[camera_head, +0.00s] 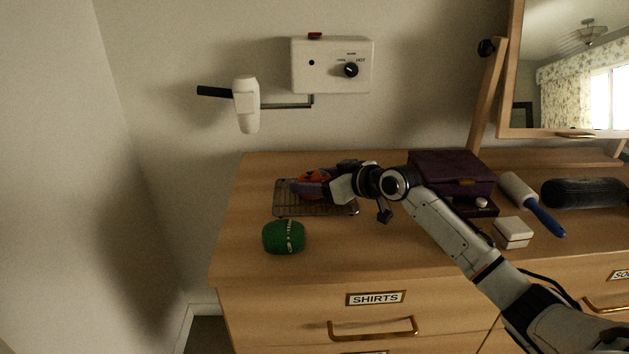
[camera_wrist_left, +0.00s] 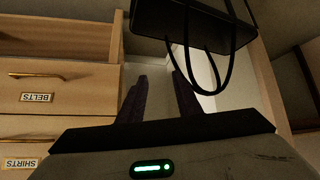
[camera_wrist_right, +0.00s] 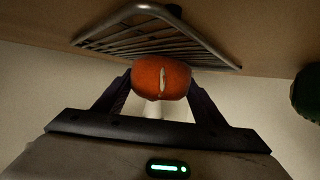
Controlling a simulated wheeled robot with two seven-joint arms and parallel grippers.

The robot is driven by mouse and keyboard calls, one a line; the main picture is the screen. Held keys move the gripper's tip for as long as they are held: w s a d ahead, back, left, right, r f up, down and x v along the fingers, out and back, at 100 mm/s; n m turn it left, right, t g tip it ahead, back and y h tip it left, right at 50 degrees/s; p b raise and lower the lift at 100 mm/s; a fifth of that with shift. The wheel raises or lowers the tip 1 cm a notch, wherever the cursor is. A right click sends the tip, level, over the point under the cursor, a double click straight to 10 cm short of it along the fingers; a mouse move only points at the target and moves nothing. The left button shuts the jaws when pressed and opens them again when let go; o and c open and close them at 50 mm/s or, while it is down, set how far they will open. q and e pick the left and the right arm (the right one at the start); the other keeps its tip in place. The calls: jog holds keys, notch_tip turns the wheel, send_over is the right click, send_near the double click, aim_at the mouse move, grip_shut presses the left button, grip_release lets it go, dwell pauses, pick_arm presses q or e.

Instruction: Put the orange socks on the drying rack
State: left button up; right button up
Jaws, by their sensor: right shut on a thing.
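The orange socks (camera_head: 314,176), a rounded bundle with a pale mark, are between the fingers of my right gripper (camera_head: 308,187), which is shut on them. In the right wrist view the socks (camera_wrist_right: 160,76) sit between both fingertips, close to the drying rack's wires. The drying rack (camera_head: 286,210) is a low metal wire grid on the left of the dresser top. The socks are over its back part; whether they touch it I cannot tell. My left gripper (camera_wrist_left: 160,78) is open and empty, its fingers apart, and is out of the head view.
A green sock bundle (camera_head: 284,237) lies in front of the rack. A purple box (camera_head: 452,168), a white box (camera_head: 512,232) and a blue-handled roller (camera_head: 530,200) are to the right. A hair dryer (camera_head: 246,103) hangs on the wall. A black bag (camera_wrist_left: 195,25) is near my left gripper.

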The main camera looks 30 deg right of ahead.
jog(key=o, duration=1)
jog(key=v, duration=1.2)
jog(key=shift+r, duration=0.2)
